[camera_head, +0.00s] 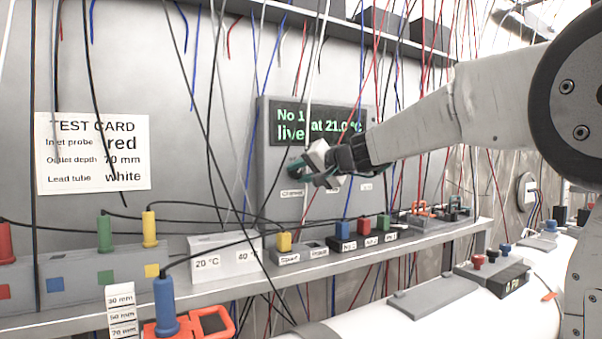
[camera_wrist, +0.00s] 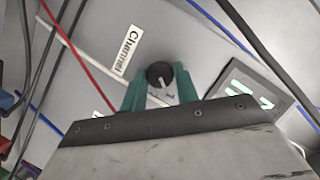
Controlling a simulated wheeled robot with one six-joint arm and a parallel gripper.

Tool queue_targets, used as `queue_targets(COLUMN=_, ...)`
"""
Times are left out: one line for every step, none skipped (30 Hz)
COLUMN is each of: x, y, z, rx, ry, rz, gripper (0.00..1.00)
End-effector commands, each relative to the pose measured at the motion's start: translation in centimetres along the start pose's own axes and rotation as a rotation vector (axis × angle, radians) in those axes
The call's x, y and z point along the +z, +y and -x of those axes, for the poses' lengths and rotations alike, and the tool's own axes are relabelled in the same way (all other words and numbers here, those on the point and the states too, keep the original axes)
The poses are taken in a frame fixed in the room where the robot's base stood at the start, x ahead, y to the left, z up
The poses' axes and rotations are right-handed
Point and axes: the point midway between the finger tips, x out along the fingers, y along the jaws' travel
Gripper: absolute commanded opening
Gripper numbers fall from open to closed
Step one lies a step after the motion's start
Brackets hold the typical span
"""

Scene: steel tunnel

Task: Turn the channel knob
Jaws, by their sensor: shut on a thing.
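The channel knob (camera_wrist: 160,74) is dark and round with a light pointer line. In the wrist view it sits between the two green fingers of my gripper (camera_wrist: 161,92), beside a white label reading "Channel" (camera_wrist: 125,52). My gripper is shut on the knob. The screen (camera_head: 318,124) shows green text, "No 1 live at 21.0 °C", partly crossed by a wire.
A shelf (camera_head: 350,262) below holds coloured plugs, small labelled boxes and a white box (camera_head: 207,259) marked 20 °C and 40 °C. A test card (camera_head: 92,152) is on the wall at left. Many thin wires hang in front of the wall and display box.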

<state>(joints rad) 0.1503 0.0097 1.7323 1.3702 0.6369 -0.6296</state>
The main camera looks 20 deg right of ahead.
Motion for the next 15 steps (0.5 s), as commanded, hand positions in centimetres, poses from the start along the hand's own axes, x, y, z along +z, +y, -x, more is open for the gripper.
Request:
queue_targets(x=0.05, y=0.04, z=0.0, rx=-0.005, ry=-0.002, rz=-0.013, gripper=0.08)
queue_targets(x=0.05, y=0.05, z=0.0, rx=-0.008, ry=-0.002, rz=-0.02, gripper=0.08)
queue_targets(x=0.05, y=0.05, z=0.0, rx=-0.011, ry=-0.001, rz=-0.028, gripper=0.08)
queue_targets(x=0.04, y=0.05, z=0.0, rx=-0.013, ry=-0.001, rz=-0.033, gripper=0.08)
queue_targets(x=0.04, y=0.06, z=0.0, rx=-0.015, ry=-0.001, rz=-0.037, gripper=0.08)
queue_targets(x=0.04, y=0.06, z=0.0, rx=-0.017, ry=-0.001, rz=-0.041, gripper=0.08)
queue_targets(x=0.04, y=0.07, z=0.0, rx=-0.017, ry=-0.001, rz=-0.044, gripper=0.07)
queue_targets(x=0.04, y=0.07, z=0.0, rx=-0.018, ry=-0.001, rz=-0.045, gripper=0.07)
queue_targets(x=0.04, y=0.07, z=0.0, rx=-0.019, ry=-0.001, rz=-0.047, gripper=0.07)
queue_targets(x=0.05, y=0.07, z=0.0, rx=-0.019, ry=-0.001, rz=-0.047, gripper=0.07)
queue_targets(x=0.05, y=0.07, z=0.0, rx=-0.019, ry=-0.001, rz=-0.047, gripper=0.07)
queue_targets(x=0.05, y=0.07, z=0.0, rx=-0.019, ry=-0.001, rz=-0.048, gripper=0.07)
queue_targets(x=0.05, y=0.07, z=0.0, rx=-0.019, ry=-0.001, rz=-0.048, gripper=0.07)
queue_targets(x=0.06, y=0.07, z=-0.01, rx=-0.019, ry=-0.001, rz=-0.047, gripper=0.07)
queue_targets(x=0.06, y=0.08, z=-0.01, rx=-0.019, ry=-0.001, rz=-0.047, gripper=0.07)
